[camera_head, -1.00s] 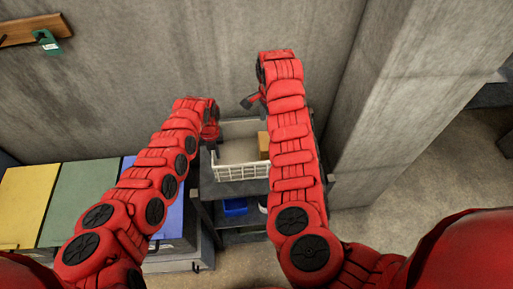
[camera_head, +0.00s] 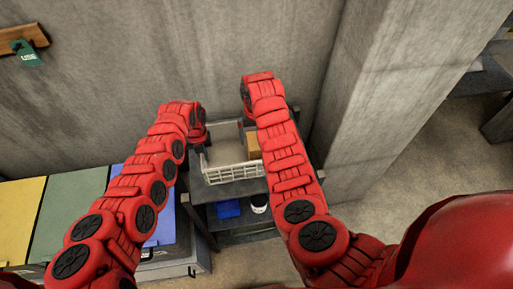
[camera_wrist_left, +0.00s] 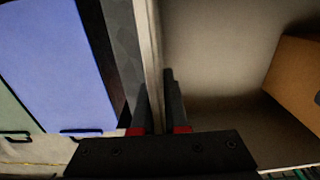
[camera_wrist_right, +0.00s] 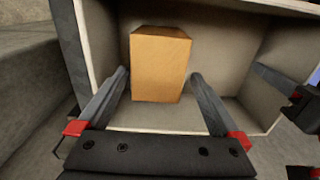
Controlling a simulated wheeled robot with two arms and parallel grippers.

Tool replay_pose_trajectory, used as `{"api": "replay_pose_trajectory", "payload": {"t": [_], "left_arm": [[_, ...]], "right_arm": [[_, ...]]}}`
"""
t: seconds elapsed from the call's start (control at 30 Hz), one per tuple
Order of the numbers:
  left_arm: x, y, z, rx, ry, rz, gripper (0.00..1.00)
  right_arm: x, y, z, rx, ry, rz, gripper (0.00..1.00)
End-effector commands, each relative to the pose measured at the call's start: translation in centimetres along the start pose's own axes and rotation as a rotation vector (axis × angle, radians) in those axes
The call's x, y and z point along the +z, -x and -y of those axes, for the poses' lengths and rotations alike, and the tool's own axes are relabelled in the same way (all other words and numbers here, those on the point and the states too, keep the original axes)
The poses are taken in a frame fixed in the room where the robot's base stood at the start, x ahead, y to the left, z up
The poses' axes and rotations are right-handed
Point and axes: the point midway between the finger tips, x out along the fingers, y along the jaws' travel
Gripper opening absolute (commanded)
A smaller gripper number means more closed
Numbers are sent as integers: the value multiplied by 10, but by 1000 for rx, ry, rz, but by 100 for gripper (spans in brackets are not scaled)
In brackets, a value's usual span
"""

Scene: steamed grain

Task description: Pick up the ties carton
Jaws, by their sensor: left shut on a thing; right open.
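A plain tan carton (camera_head: 253,143) stands inside a white bin (camera_head: 235,172) on a dark rack; I take it for the ties carton, though no label is readable. My left gripper (camera_wrist_left: 157,85) is shut on the bin's left wall (camera_wrist_left: 150,40), one finger on each side. The carton (camera_wrist_left: 297,80) is to its right, apart from it. My right gripper (camera_wrist_right: 158,76) is open, its fingers pointing into the bin on either side of the carton (camera_wrist_right: 158,65), without clear contact.
The rack's lower shelf holds a blue container (camera_head: 229,209) and a white round tub (camera_head: 259,203). Yellow, green and blue panels (camera_head: 70,212) lie at the left. A concrete wall (camera_head: 190,50) is behind and a pillar (camera_head: 375,90) stands at the right, close to the rack.

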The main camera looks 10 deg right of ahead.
Motion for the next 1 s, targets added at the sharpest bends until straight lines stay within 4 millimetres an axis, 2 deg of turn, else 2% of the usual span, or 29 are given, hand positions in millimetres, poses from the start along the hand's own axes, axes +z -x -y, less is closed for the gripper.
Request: {"api": "replay_pose_trajectory", "payload": {"t": [0.03,0.27,0.43,0.57,0.87,1.0], "left_arm": [[0,0,0,0,0,1,0],[0,0,0,0,0,1,0],[0,0,0,0,0,1,0],[0,0,0,0,0,1,0],[0,0,0,0,0,1,0],[0,0,0,0,0,1,0]], "right_arm": [[1,-8,0,0,-2,4,100],[1,-26,0,0,0,-1,100],[9,-53,-4,1,-2,5,100],[7,-64,-2,-3,-4,3,100],[6,-70,-2,-2,-2,-3,100],[6,-70,-2,-2,-2,-3,77]]}}
